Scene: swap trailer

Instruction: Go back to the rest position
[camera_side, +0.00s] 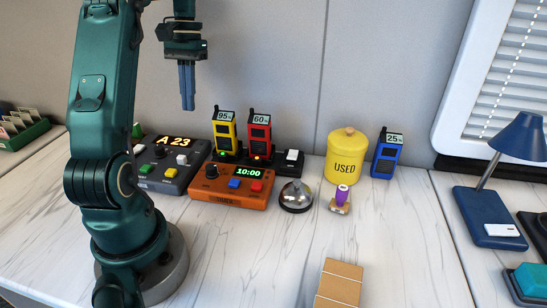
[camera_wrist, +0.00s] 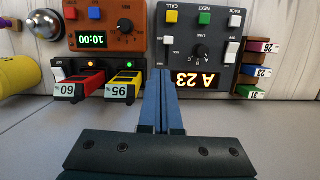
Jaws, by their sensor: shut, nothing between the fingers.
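My gripper (camera_side: 187,107) hangs in the air above the back of the table, fingers pointing down. Its blue fingers are together, with nothing between them. In the wrist view the gripper (camera_wrist: 163,72) shows the same closed fingers, in front of the gap between the charger and the dark grey console. It touches nothing that I can see.
Below stand a grey console (camera_side: 177,184) reading A 23, an orange timer box (camera_side: 228,199), and a charger (camera_side: 283,168) with yellow and red radios. A bell (camera_side: 296,195), yellow USED canister (camera_side: 345,157), blue radio (camera_side: 385,155) and lamp (camera_side: 520,140) stand right. The front table is mostly clear.

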